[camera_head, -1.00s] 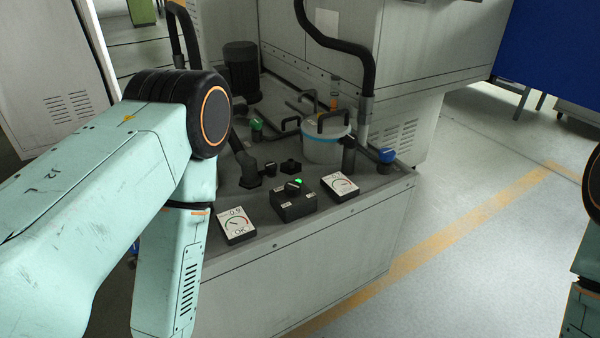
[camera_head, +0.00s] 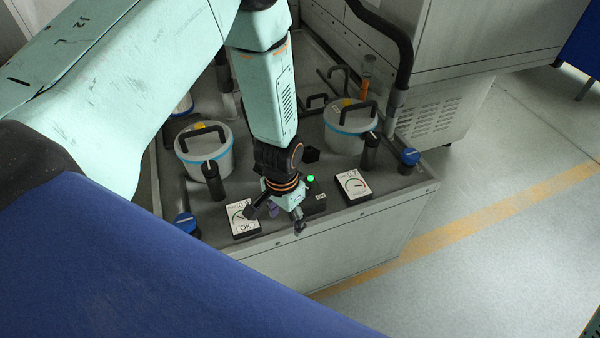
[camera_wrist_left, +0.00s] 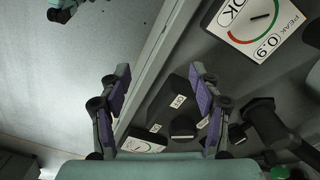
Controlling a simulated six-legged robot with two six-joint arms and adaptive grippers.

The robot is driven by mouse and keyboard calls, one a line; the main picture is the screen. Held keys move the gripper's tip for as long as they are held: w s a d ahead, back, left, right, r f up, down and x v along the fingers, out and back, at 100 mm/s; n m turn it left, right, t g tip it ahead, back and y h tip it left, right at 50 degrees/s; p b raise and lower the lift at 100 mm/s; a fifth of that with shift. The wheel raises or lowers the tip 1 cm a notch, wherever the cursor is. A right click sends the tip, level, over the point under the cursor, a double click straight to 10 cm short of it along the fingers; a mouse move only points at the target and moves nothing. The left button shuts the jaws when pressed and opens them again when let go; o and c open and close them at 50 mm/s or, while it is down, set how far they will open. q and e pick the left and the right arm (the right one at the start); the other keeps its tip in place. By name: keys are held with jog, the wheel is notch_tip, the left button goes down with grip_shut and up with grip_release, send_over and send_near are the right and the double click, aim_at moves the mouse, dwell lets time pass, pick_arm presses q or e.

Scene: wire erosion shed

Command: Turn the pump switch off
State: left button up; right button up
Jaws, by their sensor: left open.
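The pump switch is a small dark box (camera_head: 317,199) with a lit green lamp (camera_head: 310,179), on the front of the grey machine ledge between two gauges. My left arm covers part of it. In the left wrist view the switch box (camera_wrist_left: 160,108) has white labels and a dark knob (camera_wrist_left: 184,128), partly behind the right finger. My left gripper (camera_head: 275,218) is open and empty, above the ledge close to the switch box's left. In the wrist view its purple-padded fingers (camera_wrist_left: 160,78) stand apart with the box between and beyond them; I see no clear contact.
A left gauge (camera_head: 242,219) and a right gauge (camera_head: 353,186) flank the switch. Lidded buckets (camera_head: 349,115) and (camera_head: 190,160), dark pipe fittings and a blue-capped valve (camera_head: 410,157) stand behind and beside. A blue surface (camera_head: 150,270) fills the lower left.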

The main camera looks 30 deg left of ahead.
pick_arm(q)
jog(key=shift+m, duration=0.4)
jog(key=w+r, duration=0.1)
jog(key=w, duration=0.1)
jog(key=w+r, duration=0.2)
jog(key=w, duration=0.1)
jog(key=w+r, duration=0.2)
jog(key=w, duration=0.1)
jog(key=shift+w+a+r+p, duration=0.25)
jog(key=shift+a+p, duration=0.05)
jog(key=shift+a, duration=0.05)
jog(key=w+r, duration=0.2)
jog(key=r, duration=0.1)
jog(key=shift+d, duration=0.15)
jog(key=shift+r+m, duration=0.15)
jog(key=shift+m, duration=0.15)
jog(key=f, duration=0.6)
jog(key=shift+w+a+f+b, duration=0.1)
jog(key=shift+a+f+b, duration=0.15)
jog(key=shift+b, duration=0.1)
jog(key=shift+d+f, duration=0.1)
jog(key=shift+f, duration=0.2)
jog(key=shift+s+f, duration=0.2)
jog(key=shift+f, duration=0.05)
pick_arm(e)
jog(key=shift+w+d, duration=0.15)
jog(key=shift+w, duration=0.3)
